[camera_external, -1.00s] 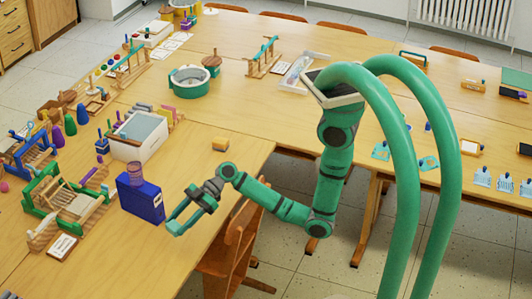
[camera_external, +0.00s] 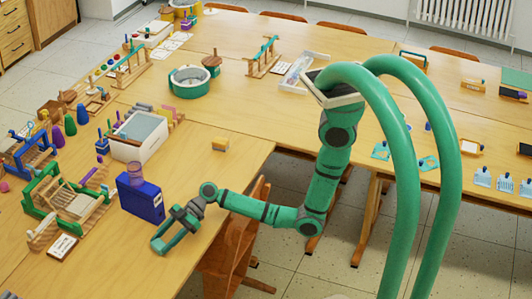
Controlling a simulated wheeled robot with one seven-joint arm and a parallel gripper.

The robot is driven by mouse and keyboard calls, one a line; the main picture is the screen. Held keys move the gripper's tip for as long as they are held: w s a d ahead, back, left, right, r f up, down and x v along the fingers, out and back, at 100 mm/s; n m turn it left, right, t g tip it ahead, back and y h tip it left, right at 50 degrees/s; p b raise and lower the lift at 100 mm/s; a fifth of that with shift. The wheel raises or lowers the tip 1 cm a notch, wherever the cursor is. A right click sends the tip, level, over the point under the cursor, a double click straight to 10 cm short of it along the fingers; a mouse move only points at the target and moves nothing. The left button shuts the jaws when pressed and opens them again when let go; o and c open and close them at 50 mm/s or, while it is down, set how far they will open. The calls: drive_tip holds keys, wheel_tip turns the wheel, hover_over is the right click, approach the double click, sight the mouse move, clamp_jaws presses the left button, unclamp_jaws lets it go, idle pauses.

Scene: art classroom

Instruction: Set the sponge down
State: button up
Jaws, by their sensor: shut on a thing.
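My gripper (camera_external: 160,244) is low over the front part of the near table (camera_external: 215,180), in front of the blue box (camera_external: 142,198). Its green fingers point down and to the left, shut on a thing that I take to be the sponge. The held thing is too small or hidden to make out between the fingers. I cannot tell whether the fingertips touch the table.
A white bin (camera_external: 140,137) stands behind the blue box. A green-framed wooden loom (camera_external: 70,200) and a small card (camera_external: 62,246) are to the left. A wooden chair (camera_external: 232,240) stands against the table's right edge. Bare tabletop lies between the box and the yellow block.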

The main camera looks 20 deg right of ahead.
drive_tip(key=shift+f, duration=0.1)
drive_tip(key=o, duration=1)
drive_tip(key=shift+r, duration=0.2)
drive_tip(key=v, duration=1.2)
